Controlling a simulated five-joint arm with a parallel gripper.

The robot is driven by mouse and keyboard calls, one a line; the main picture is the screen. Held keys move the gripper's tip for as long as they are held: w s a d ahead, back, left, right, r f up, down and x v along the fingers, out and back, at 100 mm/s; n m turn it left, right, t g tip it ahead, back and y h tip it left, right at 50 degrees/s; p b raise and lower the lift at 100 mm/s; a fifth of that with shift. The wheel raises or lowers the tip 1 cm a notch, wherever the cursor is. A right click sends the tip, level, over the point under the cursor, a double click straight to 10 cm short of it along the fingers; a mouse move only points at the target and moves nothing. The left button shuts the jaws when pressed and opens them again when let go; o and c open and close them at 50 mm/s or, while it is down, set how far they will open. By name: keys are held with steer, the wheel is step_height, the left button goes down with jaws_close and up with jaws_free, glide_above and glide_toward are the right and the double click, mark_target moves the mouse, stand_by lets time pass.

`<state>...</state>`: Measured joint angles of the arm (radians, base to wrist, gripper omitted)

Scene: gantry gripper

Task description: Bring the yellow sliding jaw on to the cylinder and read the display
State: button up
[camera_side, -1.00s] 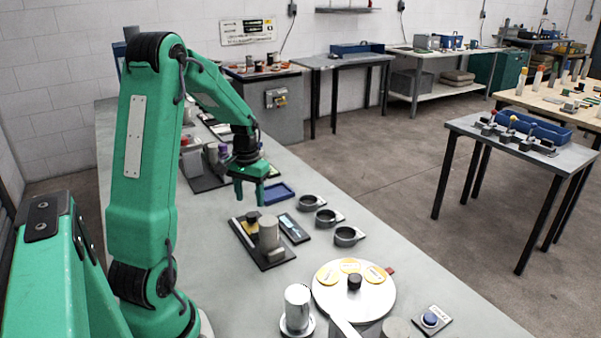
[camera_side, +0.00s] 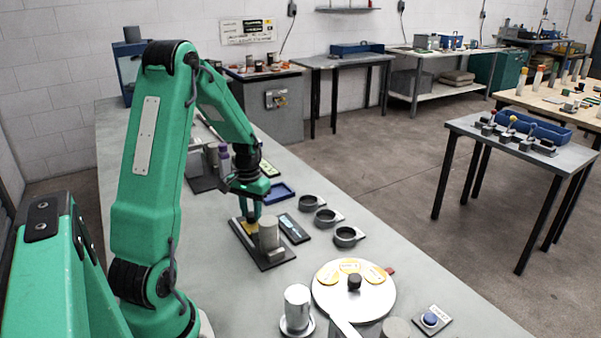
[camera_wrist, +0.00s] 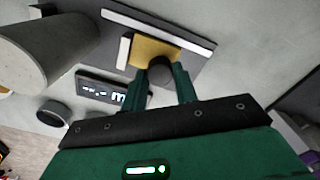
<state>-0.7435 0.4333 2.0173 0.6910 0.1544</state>
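The yellow sliding jaw (camera_side: 252,226) sits on a dark gauge base (camera_side: 270,260) at its far end. A grey cylinder (camera_side: 268,234) stands upright on the near end, and a gap between jaw and cylinder shows in the wrist view. My gripper (camera_side: 250,214) is down over the jaw. In the wrist view its green fingers (camera_wrist: 161,80) stand on either side of the jaw's dark knob (camera_wrist: 160,70); whether they touch it is unclear. The display (camera_wrist: 108,92) shows dashes and a partly hidden "m". The yellow jaw (camera_wrist: 155,50) and cylinder (camera_wrist: 45,45) also show there.
Several grey ring holders (camera_side: 326,217) stand right of the display. A round white turntable (camera_side: 335,302), a metal cylinder (camera_side: 297,306) and a blue button (camera_side: 430,319) are nearer the camera. Bench around the gauge's left side is clear.

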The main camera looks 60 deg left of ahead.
jaws_close()
steer(key=shift+d, duration=1.85)
steer(key=o, duration=0.8)
jaws_free()
step_height(320, 180, up, 8)
steer(key=shift+f, duration=0.1)
